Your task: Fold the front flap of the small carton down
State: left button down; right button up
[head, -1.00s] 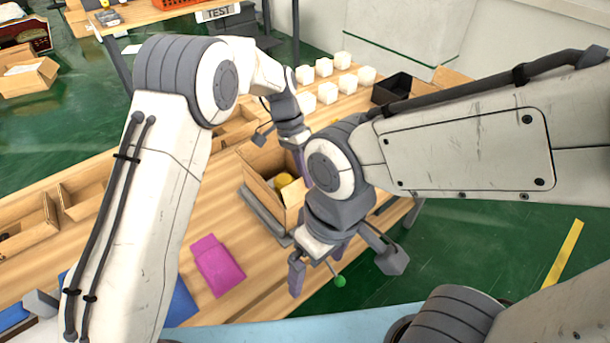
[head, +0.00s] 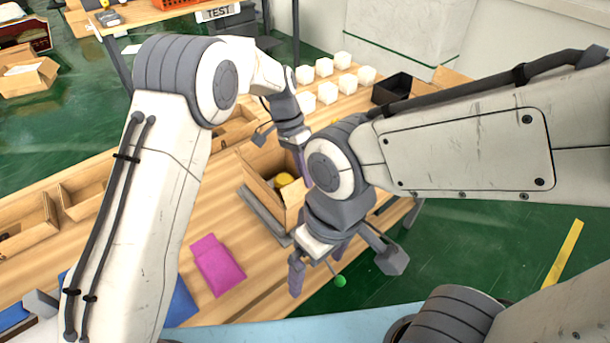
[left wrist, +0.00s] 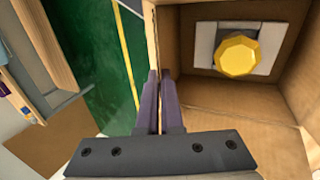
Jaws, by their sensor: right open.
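The small carton (head: 262,196) stands open on the wooden table, with a yellow faceted cap (head: 285,180) inside. In the left wrist view the cap (left wrist: 238,55) sits in a pale insert, within brown walls (left wrist: 230,98). A tan flap (head: 293,200) shows at the carton's near right side. My left gripper (head: 300,158) is at the carton's far side, its tips hidden. In the left wrist view its fingers (left wrist: 161,100) are close together, in line with a carton wall edge; contact is unclear. My right gripper (head: 318,262) is open and empty in front of the carton.
A magenta packet (head: 217,265) lies left of the carton. Several white cubes (head: 327,92) and a black bin (head: 391,90) stand behind. Wooden trays (head: 85,195) line the table's left. My right arm hides part of the carton.

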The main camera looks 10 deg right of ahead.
pick_arm(q)
jog(key=g+h, duration=0.1)
jog(key=w+f+g+h, duration=0.1)
jog(key=g, duration=0.1)
jog(key=w+a+g+h, duration=0.1)
jog(key=shift+a+f+g, duration=0.1)
jog(key=shift+f+g, duration=0.2)
dwell(0.4)
jog(key=shift+s, duration=0.1)
jog(key=c, duration=1.1)
grip_release()
jog(key=shift+o, duration=0.2)
jog(key=shift+r+p, duration=0.15)
jog(key=shift+p, duration=0.15)
